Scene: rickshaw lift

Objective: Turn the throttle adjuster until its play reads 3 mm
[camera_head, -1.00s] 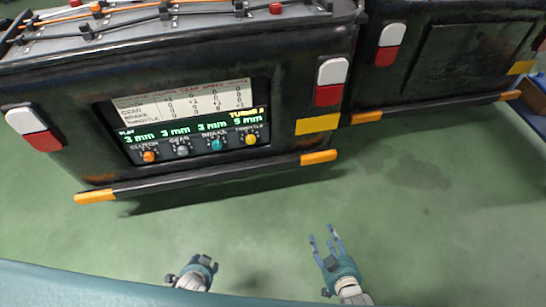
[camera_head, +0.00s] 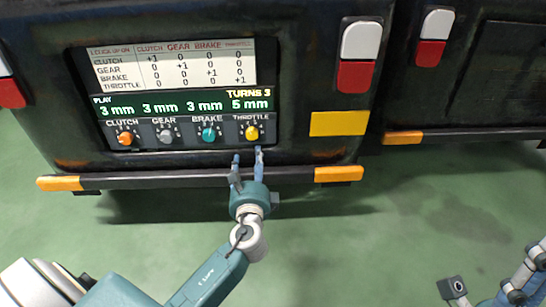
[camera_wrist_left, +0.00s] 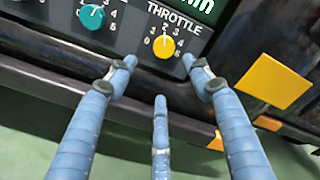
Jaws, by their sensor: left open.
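The throttle adjuster is a yellow knob (camera_head: 252,133) at the right end of the panel's knob row, and it also shows in the left wrist view (camera_wrist_left: 165,44). Above it, the green display (camera_head: 185,105) reads 3 mm, 3 mm, 3 mm and, for throttle, 5 mm, with TURNS 3. My left gripper (camera_head: 248,156) is open just below the throttle knob. In the left wrist view its blue fingers (camera_wrist_left: 160,70) are spread and empty, apart from the knob. Part of my right arm (camera_head: 515,285) shows at the lower right; its fingers are not clear.
The orange clutch knob (camera_head: 125,138), grey gear knob (camera_head: 166,134) and teal brake knob (camera_head: 208,134) sit left of the throttle. A white table (camera_head: 175,65) tops the panel. A dark bumper bar (camera_head: 150,180) runs below. A second dark vehicle (camera_head: 480,80) stands right.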

